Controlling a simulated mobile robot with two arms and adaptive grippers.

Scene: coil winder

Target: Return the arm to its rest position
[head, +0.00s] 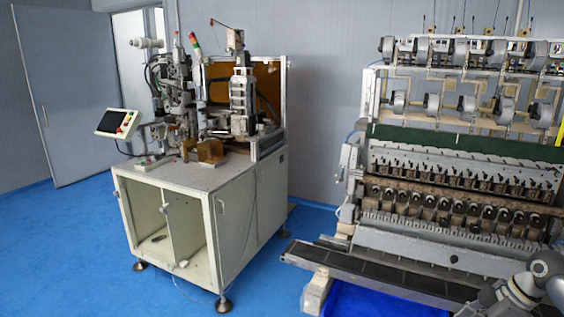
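Part of my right arm (545,268) shows in the lower right corner of the head view, with grey rounded joints. It is bent and in front of the lower right part of the large winding machine. Its far end, toward the bottom edge, is small and dark against the machine, and I cannot make out whether its fingers are open or shut. I see nothing held there. My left arm and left gripper are not in view.
The large coil winding machine (455,233) fills the right side, with a dark conveyor rail (375,270) along its front. A smaller winder on a white cabinet (245,215) stands left of centre. Blue floor (70,260) is clear at left. A grey door (70,95) stands behind.

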